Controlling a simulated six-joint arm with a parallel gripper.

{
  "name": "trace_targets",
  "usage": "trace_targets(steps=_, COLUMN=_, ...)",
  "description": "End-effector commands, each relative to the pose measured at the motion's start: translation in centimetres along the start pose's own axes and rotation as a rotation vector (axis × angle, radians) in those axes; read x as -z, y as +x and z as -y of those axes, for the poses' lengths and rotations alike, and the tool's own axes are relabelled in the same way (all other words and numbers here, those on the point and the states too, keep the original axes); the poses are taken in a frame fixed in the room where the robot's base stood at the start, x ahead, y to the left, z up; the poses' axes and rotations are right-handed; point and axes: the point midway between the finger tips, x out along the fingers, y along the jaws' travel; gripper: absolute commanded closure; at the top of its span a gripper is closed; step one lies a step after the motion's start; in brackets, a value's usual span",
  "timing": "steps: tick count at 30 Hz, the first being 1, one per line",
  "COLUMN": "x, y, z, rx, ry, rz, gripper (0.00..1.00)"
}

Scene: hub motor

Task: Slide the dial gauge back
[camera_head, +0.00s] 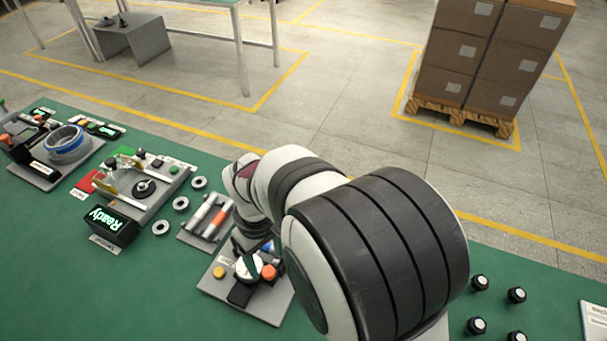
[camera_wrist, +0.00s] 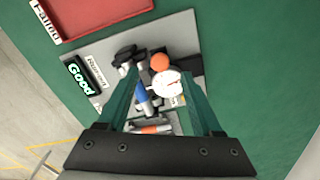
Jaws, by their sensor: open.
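The dial gauge (camera_wrist: 167,84) has a round white face and sits on the grey runout station in the wrist view. An orange knob (camera_wrist: 160,62) is beside it. In the head view the dial gauge (camera_head: 249,267) shows beside my arm, partly covered. A blue and metal cylindrical part (camera_wrist: 145,97) lies near the gauge. My gripper (camera_wrist: 160,74) has its two green fingers apart, on either side of the gauge and the part. Whether the fingers touch anything I cannot tell. In the head view my arm hides much of the station.
A display (camera_wrist: 82,78) reading "Good" stands at the station's edge. A red tray (camera_wrist: 120,14) labelled "Failed" is beyond it. In the head view a rack of cylinders (camera_head: 207,222), a "Ready" display (camera_head: 112,222) and several black knobs (camera_head: 477,325) stand on the green bench.

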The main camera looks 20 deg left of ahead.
Motion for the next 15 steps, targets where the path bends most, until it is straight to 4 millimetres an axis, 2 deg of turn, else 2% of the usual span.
trace_targets(steps=3, x=-0.1, y=2.7, z=0.0, rx=0.001, ry=0.0, rz=0.004, gripper=0.33)
trace_targets(steps=6, x=0.0, y=4.1, z=0.0, rx=0.0, ry=0.001, rz=0.001, gripper=0.33)
trace_targets(steps=15, x=0.1, y=5.2, z=0.0, rx=-0.001, ry=0.001, rz=-0.002, gripper=0.33)
